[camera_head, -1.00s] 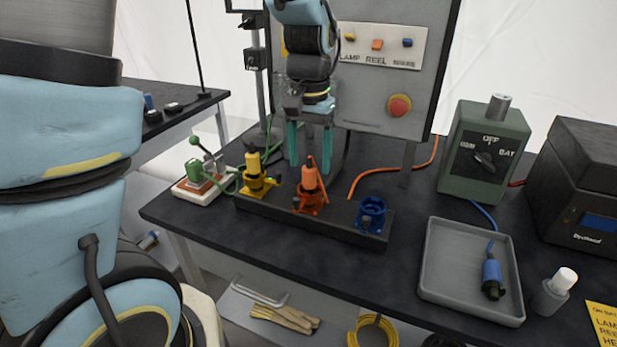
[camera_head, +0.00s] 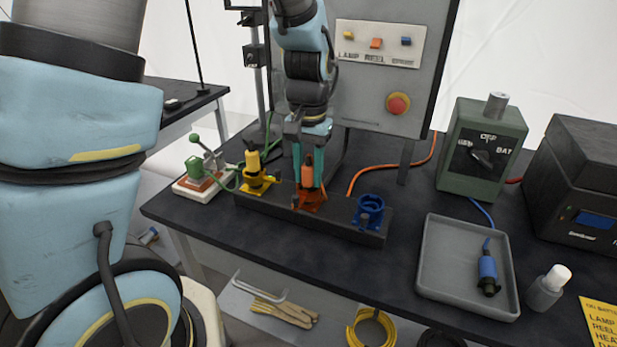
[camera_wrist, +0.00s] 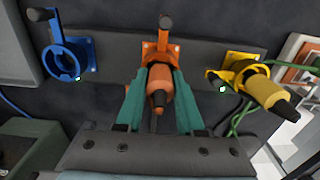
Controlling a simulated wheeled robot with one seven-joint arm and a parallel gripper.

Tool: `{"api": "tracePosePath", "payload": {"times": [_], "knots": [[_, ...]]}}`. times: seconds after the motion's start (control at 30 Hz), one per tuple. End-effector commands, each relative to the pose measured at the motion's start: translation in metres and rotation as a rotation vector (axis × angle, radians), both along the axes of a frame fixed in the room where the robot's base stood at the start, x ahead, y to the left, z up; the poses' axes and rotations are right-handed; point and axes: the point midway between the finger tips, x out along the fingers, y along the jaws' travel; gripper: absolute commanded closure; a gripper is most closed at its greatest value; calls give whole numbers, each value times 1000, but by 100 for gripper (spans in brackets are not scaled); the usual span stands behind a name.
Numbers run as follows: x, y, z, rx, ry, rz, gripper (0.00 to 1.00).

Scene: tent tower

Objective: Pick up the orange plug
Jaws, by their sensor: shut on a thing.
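The orange plug (camera_head: 307,174) stands in the orange socket (camera_head: 312,203) in the middle of the black socket rail (camera_head: 340,222). My gripper (camera_head: 308,186) is directly over the rail, its green fingers on both sides of the plug. In the wrist view the orange plug (camera_wrist: 160,92) lies between the two fingertips (camera_wrist: 160,84), and my gripper is shut on it. The plug's lower end is hidden in or behind the socket. The orange socket's flange and post show beyond it in the wrist view (camera_wrist: 158,48).
A yellow plug (camera_head: 253,165) sits left of the orange one, close to my fingers. An empty blue socket (camera_head: 369,211) is on the right. A grey tray (camera_head: 435,285) holds a blue plug (camera_head: 488,270). A panel (camera_head: 360,85) stands behind. The bench front is clear.

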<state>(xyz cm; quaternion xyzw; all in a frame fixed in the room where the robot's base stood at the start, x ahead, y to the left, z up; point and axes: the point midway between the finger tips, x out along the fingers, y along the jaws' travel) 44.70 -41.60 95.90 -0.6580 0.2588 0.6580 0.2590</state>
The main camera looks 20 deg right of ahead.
Motion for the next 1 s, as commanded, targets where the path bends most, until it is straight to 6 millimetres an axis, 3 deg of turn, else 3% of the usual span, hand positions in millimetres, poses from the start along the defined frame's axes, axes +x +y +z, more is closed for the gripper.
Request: {"api": "tracePosePath", "payload": {"times": [0.2,0.63,1.0], "knots": [[0,0,0,0,0,0,100],[1,-1,6,-3,-3,-1,100],[1,-1,72,-5,-4,-1,100]]}}
